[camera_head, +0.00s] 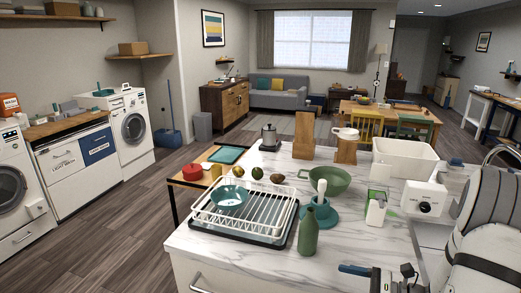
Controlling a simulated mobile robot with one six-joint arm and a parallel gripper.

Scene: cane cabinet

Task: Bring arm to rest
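My arm shows at the right edge as white and grey links. What appears to be my gripper (385,279), dark with a blue part, is at the bottom edge, low in front of the marble-topped counter (350,240). The frame cuts it off, and I cannot tell whether its fingers are open or shut. I see nothing clearly held in it. The green bottle (308,232) stands upright on the counter, up and left of the gripper and apart from it.
A white dish rack (243,213) with a teal bowl (229,198) is on the counter. A green colander (330,180), a white bin (404,158) and a kettle (268,136) stand farther back. Bare marble lies right of the bottle. Open wooden floor (75,240) is at left.

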